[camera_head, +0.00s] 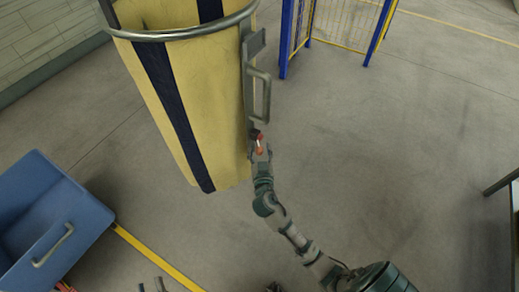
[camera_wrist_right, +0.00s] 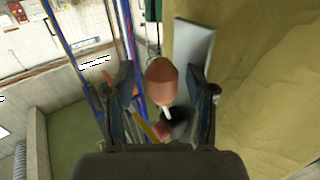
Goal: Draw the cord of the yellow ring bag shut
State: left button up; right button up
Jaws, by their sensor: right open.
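The yellow ring bag (camera_head: 205,90) hangs upright from a grey metal ring (camera_head: 190,33) and has dark navy stripes. Its mouth is partly cut off at the top edge. An orange-red toggle (camera_head: 260,149), seemingly the cord's end, is at the bag's right side below a grey handle. My right gripper (camera_head: 259,146) is at this toggle. In the right wrist view the toggle (camera_wrist_right: 162,80) sits between the open fingers of my right gripper (camera_wrist_right: 165,92), with a gap on each side. The cord itself is hard to make out.
A grey bracket with a handle (camera_head: 265,95) stands off the bag's right side. A blue bin (camera_head: 85,215) is at the lower left. A blue and yellow mesh frame (camera_head: 285,40) stands behind. The floor to the right is clear, up to a table edge.

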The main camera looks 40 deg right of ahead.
jog(key=shift+a+r, duration=0.1)
jog(key=shift+a, duration=0.2)
jog(key=shift+c, duration=0.5)
jog(key=c, duration=0.4)
jog(key=shift+d, duration=0.1)
grip_shut()
pick_arm(q)
jog(key=shift+a, duration=0.15)
pick_arm(e)
jog(key=shift+d, duration=0.1)
